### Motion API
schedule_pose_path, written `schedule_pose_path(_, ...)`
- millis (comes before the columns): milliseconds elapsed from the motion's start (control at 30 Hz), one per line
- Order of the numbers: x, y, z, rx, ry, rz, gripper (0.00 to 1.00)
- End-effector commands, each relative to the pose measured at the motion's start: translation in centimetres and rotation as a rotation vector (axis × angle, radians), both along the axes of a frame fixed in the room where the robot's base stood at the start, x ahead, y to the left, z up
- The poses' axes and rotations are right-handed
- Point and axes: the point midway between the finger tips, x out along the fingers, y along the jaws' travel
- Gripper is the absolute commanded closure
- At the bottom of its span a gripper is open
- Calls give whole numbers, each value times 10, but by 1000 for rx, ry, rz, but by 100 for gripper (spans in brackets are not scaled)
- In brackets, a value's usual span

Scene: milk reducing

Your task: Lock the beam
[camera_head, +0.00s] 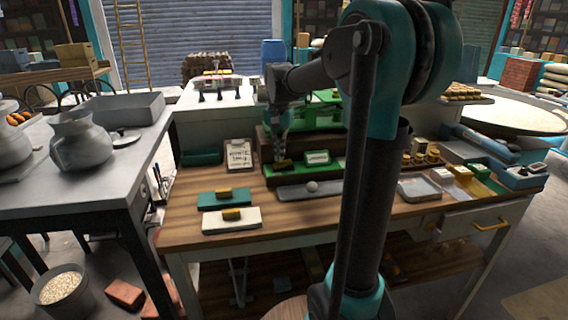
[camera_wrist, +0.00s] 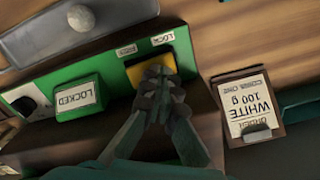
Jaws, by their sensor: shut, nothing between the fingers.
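A yellow switch piece (camera_wrist: 135,73) sits on a green panel in the wrist view, beside white tags that seem to read FREE (camera_wrist: 126,50) and LOCK (camera_wrist: 163,38). It spans roughly below both tags. My gripper (camera_wrist: 158,78) is shut with its fingertips at the yellow piece, not around it; whether they touch I cannot tell. A green block with a sign reading LOCKED (camera_wrist: 77,98) stands on the same panel. In the head view, my gripper (camera_head: 281,155) points down at the yellow piece (camera_head: 284,163), at the left of the green base (camera_head: 255,169). The beam itself is not clearly seen.
An order card reading WHITE 100 g (camera_head: 238,153) stands to the left.

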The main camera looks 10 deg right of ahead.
Motion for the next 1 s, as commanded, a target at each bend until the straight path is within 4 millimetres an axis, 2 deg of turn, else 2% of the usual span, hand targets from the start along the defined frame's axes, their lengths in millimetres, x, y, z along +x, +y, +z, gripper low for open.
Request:
schedule_pose_path(700,0,0,52,0,0,0,100)
schedule_pose_path(1000,0,0,58,0,0,0,100)
